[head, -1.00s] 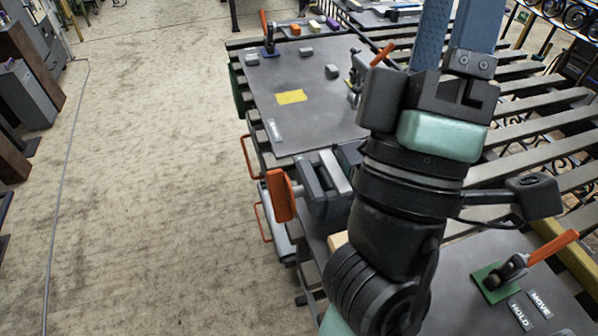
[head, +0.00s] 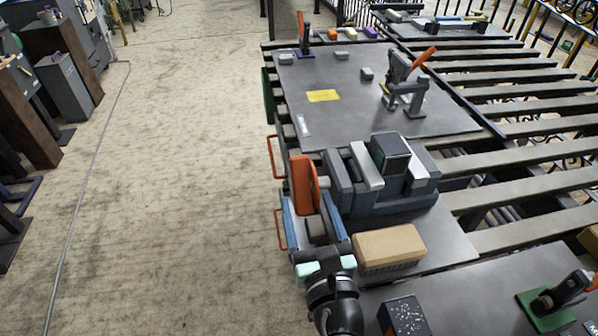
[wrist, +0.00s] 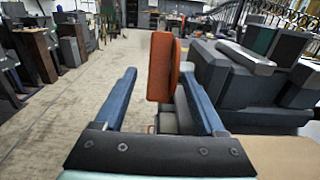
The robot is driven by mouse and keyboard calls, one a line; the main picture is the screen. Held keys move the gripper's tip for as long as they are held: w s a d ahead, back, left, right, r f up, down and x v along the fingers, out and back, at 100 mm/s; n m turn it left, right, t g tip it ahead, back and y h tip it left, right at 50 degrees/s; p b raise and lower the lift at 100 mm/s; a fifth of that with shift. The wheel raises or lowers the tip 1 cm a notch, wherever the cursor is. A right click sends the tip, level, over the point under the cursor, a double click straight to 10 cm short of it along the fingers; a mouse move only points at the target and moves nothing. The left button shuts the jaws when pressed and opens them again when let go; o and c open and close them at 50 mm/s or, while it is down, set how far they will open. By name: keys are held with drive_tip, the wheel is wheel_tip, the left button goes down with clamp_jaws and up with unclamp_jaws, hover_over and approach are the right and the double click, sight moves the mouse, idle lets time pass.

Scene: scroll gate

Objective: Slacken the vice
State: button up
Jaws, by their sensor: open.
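The vice (head: 345,190) is a dark grey block with pale metal jaw strips, fixed at the near left edge of the work table. Its orange handle (head: 303,183) stands upright at the vice's left end; it also shows in the wrist view (wrist: 161,68). My gripper (head: 308,207) is open, with blue fingers pointing at the handle. In the wrist view the handle appears between the fingers, nearer the right one. Contact cannot be told.
A tan block (head: 388,247) lies on the table just right of my gripper. A grey plate (head: 440,118) with a clamp (head: 405,85) and a yellow note (head: 322,96) lies beyond the vice. Open floor (head: 180,190) is to the left.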

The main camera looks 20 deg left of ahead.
sight(299, 174)
drive_tip(key=x, duration=0.8)
drive_tip(key=shift+a, duration=0.1)
clamp_jaws()
